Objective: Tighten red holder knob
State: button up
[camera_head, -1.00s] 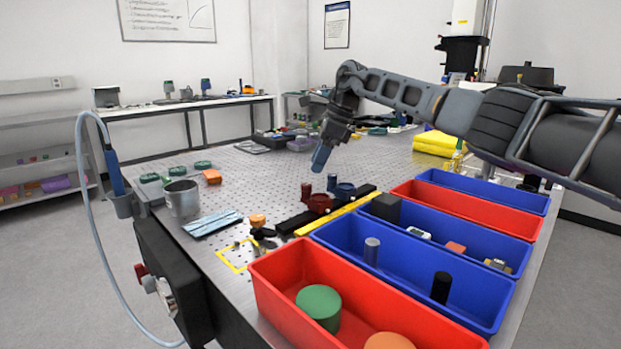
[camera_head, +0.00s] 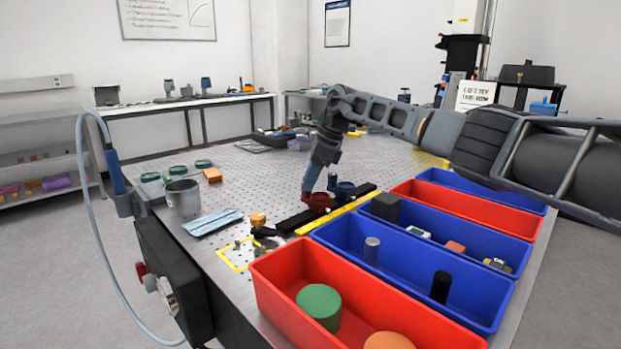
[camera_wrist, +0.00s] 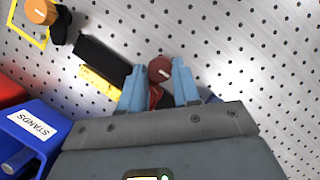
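The red holder (camera_head: 317,202) stands on the perforated table, with a dark red knob (camera_wrist: 160,69) on top that has a light mark. In the wrist view the knob lies between the two blue fingertips of my gripper (camera_wrist: 160,65). My gripper (camera_head: 310,188) points down right over the holder in the head view. The fingers are spread, one on each side of the knob, with very little room between; firm contact does not show. The holder's lower part is mostly hidden by my gripper in the wrist view.
A blue holder (camera_head: 344,190) stands close behind the red one. A black rail and a yellow strip (camera_head: 340,214) run beside them. Red and blue bins (camera_head: 262,285) line the right side.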

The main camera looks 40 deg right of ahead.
grip_shut()
jog(key=shift+r+m+p, duration=0.1)
jog(key=shift+m+p, duration=0.2)
jog(key=shift+p, duration=0.1)
jog(key=shift+s+r+m+t+h+p, duration=0.15)
jog(key=shift+m+t+h+p, duration=0.15)
jog(key=shift+m+p, duration=0.65)
jog(key=m+p, duration=0.1)
jog(key=m+h+p, duration=0.1)
jog(key=m, duration=0.1)
jog(key=m+p, duration=0.1)
jog(key=p, duration=0.1)
jog(key=shift+a+t+h, duration=0.25)
jog(key=shift+t+h, duration=0.05)
jog(key=shift+t, duration=0.1)
jog(key=m+p, duration=0.1)
jog(key=m, duration=0.1)
jog(key=m+h, duration=0.1)
jog(key=m+h+p, duration=0.1)
jog(key=m, duration=0.1)
jog(key=shift+a+m+p, duration=0.3)
jog(key=shift+m+p, duration=0.05)
jog(key=m+h, duration=0.1)
jog(key=m, duration=0.4)
jog(key=shift+a+f+g+h+p, duration=0.15)
jog(key=shift+f+g+h+p, duration=0.05)
jog(key=shift+g+h+p, duration=0.2)
